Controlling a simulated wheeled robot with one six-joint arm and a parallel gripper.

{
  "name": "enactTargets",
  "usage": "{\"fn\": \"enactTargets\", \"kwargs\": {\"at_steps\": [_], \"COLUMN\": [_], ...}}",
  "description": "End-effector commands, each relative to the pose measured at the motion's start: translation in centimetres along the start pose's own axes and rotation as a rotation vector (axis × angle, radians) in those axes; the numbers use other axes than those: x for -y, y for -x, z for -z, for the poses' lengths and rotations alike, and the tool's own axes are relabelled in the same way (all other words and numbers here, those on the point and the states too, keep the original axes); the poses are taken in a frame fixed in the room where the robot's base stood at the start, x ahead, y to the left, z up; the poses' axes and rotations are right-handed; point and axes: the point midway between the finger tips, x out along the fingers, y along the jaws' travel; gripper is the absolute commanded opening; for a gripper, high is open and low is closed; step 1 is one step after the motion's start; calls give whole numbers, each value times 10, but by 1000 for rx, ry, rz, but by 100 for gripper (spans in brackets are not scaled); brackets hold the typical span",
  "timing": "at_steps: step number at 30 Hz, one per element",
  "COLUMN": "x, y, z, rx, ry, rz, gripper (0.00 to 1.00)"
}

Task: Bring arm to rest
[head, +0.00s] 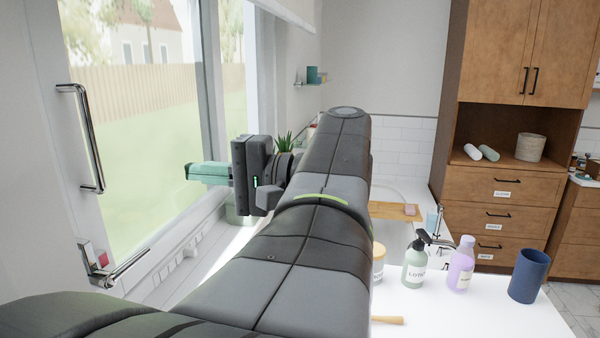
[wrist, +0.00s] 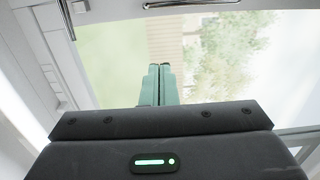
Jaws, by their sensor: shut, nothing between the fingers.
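My arm stretches forward across the middle of the head view and hides part of the bath area behind it. My gripper (head: 190,172) points left toward the window, with its green fingers level above the sill. In the wrist view, the two green fingers of my gripper (wrist: 160,68) are pressed together with nothing between them. The window glass and the fence outside lie beyond the fingertips.
A window (head: 145,150) with a metal handle (head: 90,140) is close on the left. A white counter (head: 470,315) at right holds a lotion bottle (head: 416,262), a purple bottle (head: 461,264) and a blue cup (head: 527,276). A wooden cabinet (head: 515,225) stands behind.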

Motion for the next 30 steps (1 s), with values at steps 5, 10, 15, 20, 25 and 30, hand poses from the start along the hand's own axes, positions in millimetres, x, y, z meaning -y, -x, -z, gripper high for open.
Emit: {"fn": "enactTargets", "kwargs": {"at_steps": [5, 10, 15, 20, 25, 30], "x": [0, 0, 1, 1, 1, 1], "y": [0, -5, -18, -34, -50, -68], "z": [0, 0, -1, -1, -1, -1], "rx": [0, 2, 4, 5, 5, 5], "ry": [0, -1, -1, -2, -1, -2], "rz": [0, 0, 0, 0, 0, 0], "gripper": [0, 0, 0, 0, 0, 0]}}
